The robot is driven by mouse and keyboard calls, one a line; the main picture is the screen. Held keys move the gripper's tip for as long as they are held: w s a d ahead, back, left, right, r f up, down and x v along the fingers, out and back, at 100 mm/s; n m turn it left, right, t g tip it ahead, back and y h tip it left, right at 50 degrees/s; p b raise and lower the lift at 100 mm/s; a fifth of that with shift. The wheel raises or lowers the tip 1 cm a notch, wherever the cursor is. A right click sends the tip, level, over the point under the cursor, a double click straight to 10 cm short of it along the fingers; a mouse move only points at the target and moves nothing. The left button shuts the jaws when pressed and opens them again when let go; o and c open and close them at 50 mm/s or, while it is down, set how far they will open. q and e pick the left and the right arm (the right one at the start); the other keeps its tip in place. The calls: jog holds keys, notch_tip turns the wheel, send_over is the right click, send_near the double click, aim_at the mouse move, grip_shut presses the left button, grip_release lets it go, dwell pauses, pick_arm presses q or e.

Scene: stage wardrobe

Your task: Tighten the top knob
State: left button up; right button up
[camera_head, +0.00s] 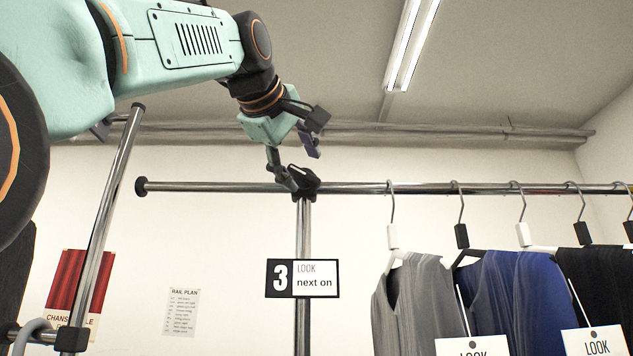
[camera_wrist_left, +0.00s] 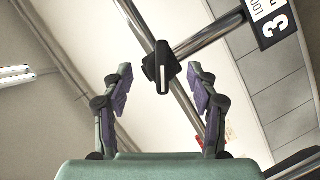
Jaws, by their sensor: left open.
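The top knob (camera_head: 304,180) is a black fitting where the chrome upright post (camera_head: 303,225) meets the horizontal rail (camera_head: 235,187). In the left wrist view the knob (camera_wrist_left: 161,68) shows as a black block with a pale slot-like strip, between and beyond the fingertips. My left gripper (camera_head: 301,167) is open at the knob in the head view, one finger overlapping its left side. My right gripper is not in view.
Grey, blue and black garments (camera_head: 520,290) hang from the rail at the right. A sign reading "3 LOOK next on" (camera_head: 316,279) sits on the post below the knob. Another slanting chrome post (camera_head: 105,225) stands at the left. The wall behind is bare around the knob.

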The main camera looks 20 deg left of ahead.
aim_at(300, 172)
pick_arm(q)
jog(key=shift+w+a+r+p, duration=0.15)
jog(key=shift+w+a+p, duration=0.15)
jog(key=shift+w, duration=0.1)
jog(key=shift+w+a, duration=0.1)
jog(key=shift+w, duration=0.2)
jog(key=w, duration=0.1)
jog(key=w+d+f+p, duration=0.1)
jog(key=shift+w+f, duration=0.1)
jog(key=shift+w, duration=0.3)
jog(key=shift+w+d, duration=0.1)
jog(key=shift+s, duration=0.5)
jog(key=shift+s+a, duration=0.25)
jog(key=shift+a, duration=0.2)
jog(key=shift+c, duration=1.3)
jog(key=shift+w+d, duration=0.25)
jog(key=shift+w, duration=0.2)
jog(key=c, duration=0.4)
jog(key=shift+a, duration=0.1)
jog(key=c, duration=0.5)
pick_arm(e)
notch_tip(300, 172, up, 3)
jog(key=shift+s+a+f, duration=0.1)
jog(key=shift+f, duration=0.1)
